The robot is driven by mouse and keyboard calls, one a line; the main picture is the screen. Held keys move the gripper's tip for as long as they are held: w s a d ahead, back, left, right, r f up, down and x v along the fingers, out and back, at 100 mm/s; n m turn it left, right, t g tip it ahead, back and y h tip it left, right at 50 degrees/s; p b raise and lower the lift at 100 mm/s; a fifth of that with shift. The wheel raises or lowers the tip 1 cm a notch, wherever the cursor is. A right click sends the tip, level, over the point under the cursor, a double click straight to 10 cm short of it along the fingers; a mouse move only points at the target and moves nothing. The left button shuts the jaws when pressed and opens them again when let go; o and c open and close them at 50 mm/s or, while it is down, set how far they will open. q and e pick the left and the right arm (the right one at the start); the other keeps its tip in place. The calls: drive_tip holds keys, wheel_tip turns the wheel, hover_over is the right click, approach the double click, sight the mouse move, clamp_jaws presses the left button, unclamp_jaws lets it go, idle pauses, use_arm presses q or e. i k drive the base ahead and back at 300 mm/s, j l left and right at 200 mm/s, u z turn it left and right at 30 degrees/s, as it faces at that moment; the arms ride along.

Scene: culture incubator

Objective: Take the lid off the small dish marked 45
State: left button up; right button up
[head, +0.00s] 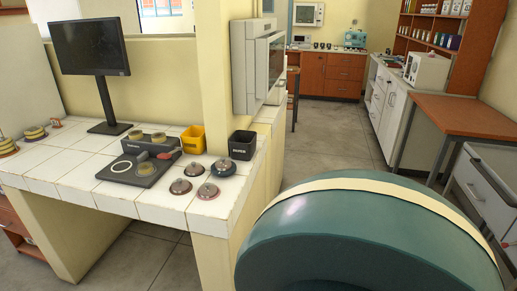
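Several small round lidded dishes stand on the white tiled bench (70,174). A cluster at its front right holds a dark red dish (180,187), a pinkish dish (207,191), a grey-red dish (194,170) and a dark dish (223,167). Other round pieces stand on a dark block (150,146) behind a dark mat (137,174), and a stack (35,132) is at the left. No number is readable at this size, so I cannot tell which dish is marked 45. Neither gripper is in view.
A yellow bin (193,139) and a black labelled bin (242,145) stand behind the dish cluster. A monitor (91,50) stands at the back left. A white cabinet-like unit (257,65) is on the wall. Bare tiles lie left of the mat. The floor beyond the bench is open.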

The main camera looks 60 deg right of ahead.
sight(224, 162)
drive_tip(key=z, duration=1.8)
